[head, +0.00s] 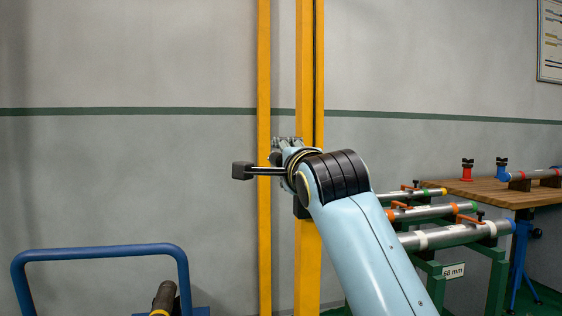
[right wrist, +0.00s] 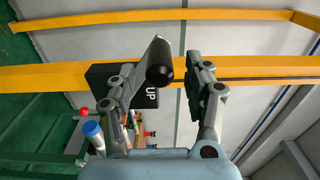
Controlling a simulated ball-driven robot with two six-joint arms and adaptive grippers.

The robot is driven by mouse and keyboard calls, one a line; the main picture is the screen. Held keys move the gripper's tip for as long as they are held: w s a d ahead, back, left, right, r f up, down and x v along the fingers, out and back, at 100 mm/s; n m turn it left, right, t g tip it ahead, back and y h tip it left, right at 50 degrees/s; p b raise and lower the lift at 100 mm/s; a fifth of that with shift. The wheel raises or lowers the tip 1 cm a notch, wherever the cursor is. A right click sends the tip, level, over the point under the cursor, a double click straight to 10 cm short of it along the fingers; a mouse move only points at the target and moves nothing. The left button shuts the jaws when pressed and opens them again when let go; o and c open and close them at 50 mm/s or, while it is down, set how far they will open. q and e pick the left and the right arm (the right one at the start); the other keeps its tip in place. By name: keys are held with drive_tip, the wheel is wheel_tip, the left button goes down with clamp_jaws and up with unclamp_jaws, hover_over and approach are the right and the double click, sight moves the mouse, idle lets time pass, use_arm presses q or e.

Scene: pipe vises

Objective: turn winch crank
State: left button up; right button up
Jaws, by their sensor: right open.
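The winch crank's dark cylindrical handle (right wrist: 159,65) shows nearly end-on in the right wrist view. A black plate marked "UP" (right wrist: 150,97) sits behind it on a yellow post. My right gripper (right wrist: 168,85) is open, with one finger on each side of the handle in the picture. The handle appears closer to the left finger; I cannot tell whether they touch. In the head view my right gripper (head: 286,146) is at the yellow post (head: 307,60), mostly behind my own wrist, which hides the crank. My left gripper is not in view.
A second, thinner yellow post (head: 264,60) stands to the left. A blue rail (head: 100,252) is at lower left. Clamped pipes (head: 440,236) on green stands and a wooden workbench (head: 495,190) are at right. The wall left of the posts is clear.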

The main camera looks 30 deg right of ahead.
drive_tip(key=shift+v, duration=1.95)
